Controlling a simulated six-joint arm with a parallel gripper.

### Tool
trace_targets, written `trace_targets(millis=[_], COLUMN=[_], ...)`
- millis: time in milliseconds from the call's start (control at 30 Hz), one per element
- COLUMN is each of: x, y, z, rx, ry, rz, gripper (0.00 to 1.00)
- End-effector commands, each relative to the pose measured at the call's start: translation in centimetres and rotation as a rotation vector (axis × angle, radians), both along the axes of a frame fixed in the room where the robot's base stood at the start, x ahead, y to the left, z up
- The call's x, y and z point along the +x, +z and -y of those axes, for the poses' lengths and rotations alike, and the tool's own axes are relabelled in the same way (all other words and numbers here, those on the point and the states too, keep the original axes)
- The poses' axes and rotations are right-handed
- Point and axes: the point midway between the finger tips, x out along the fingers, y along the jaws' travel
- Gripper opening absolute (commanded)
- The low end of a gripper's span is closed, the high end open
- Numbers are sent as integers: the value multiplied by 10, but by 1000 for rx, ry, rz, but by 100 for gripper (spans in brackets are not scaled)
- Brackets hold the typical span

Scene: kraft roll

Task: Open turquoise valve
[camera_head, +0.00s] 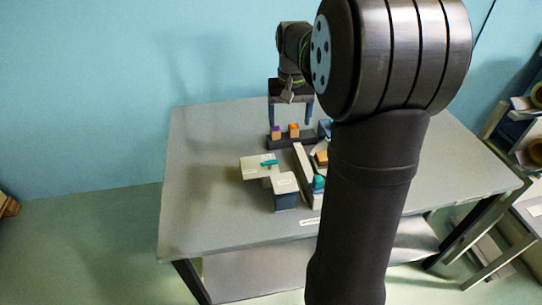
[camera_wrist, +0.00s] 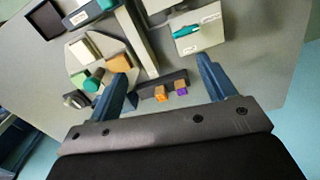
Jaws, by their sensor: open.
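The turquoise valve (camera_head: 269,163) is a small flat bar handle on top of a pale box (camera_head: 250,170) on the grey table. In the wrist view the turquoise handle (camera_wrist: 186,31) lies on the pale labelled box (camera_wrist: 197,40), beyond my right-hand finger. My gripper (camera_head: 291,116) is open and points down above the back of the table, behind the valve. In the wrist view my gripper (camera_wrist: 162,66) has its two blue fingers wide apart with nothing held between them. The fingers are apart from the valve.
A dark rack (camera_wrist: 145,87) with two orange and purple blocks (camera_wrist: 170,92) lies below my gripper. A long pale bar (camera_head: 304,174) separates the valve side from a cluster with a green piece (camera_wrist: 92,84) and an orange block (camera_wrist: 118,63). A dark-sided box (camera_head: 285,197) stands in front. The table's left side is clear.

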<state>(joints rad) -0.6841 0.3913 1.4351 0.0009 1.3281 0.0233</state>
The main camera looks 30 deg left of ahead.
Motion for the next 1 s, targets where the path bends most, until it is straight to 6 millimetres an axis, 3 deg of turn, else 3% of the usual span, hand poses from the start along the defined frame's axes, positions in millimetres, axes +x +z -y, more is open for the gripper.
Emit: trace_targets(millis=[33,133,367,1000], x=[-6,-14,-19,-19], y=[2,5,-3,-133], z=[-19,-42,-54,-53], rx=[2,6,6,7], ry=[45,97,128,125], rz=[3,8,8,8], gripper=[76,76,76,76])
